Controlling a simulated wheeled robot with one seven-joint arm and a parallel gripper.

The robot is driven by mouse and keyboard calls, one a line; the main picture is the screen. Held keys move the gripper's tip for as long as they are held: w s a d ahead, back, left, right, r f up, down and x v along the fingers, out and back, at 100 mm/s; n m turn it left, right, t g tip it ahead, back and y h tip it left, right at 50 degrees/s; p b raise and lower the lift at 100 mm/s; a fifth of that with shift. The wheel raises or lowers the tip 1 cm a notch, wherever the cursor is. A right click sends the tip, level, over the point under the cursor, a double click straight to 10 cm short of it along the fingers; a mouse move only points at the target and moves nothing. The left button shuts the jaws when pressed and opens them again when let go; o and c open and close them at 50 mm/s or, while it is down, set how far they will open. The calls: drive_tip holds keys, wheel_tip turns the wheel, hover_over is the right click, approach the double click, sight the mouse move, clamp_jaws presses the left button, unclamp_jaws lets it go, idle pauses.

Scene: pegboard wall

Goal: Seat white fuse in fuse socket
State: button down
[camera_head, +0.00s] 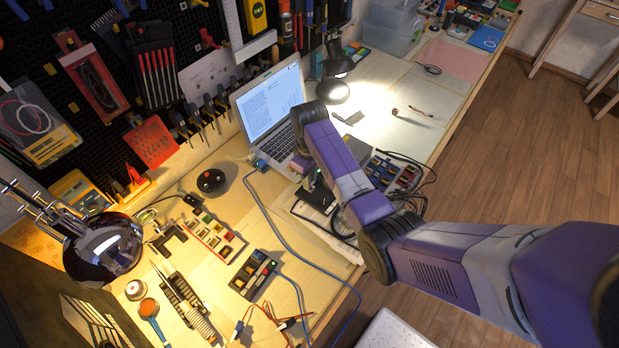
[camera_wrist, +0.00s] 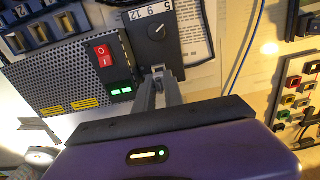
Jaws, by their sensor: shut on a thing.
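In the wrist view my gripper (camera_wrist: 159,82) is shut on a small pale piece, taken as the white fuse (camera_wrist: 158,70); only a little of it shows between the fingertips. The tips are at the lower edge of a dark panel (camera_wrist: 143,42) with a knob and a "5 9 12" label. The fuse socket cannot be made out; the fingers may cover it. I cannot tell whether the fuse touches the panel. In the head view my gripper (camera_head: 318,192) is mostly hidden under my arm, in front of the laptop.
A perforated grey box (camera_wrist: 70,78) with a red switch and green lights adjoins the panel. A rack of coloured pieces (camera_wrist: 298,95) is at right; it also shows in the head view (camera_head: 213,236). A laptop (camera_head: 270,105) stands behind. A blue cable (camera_head: 270,225) crosses the bench.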

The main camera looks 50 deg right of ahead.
drive_tip(key=shift+f+b, duration=0.45)
drive_tip(key=shift+f, duration=0.2)
drive_tip(key=c, duration=1.3)
unclamp_jaws()
drive_tip(key=shift+c, duration=0.2)
drive_tip(key=shift+a, duration=0.1)
drive_tip(key=shift+r+p, duration=1.15)
drive_tip(key=shift+r, duration=1.4)
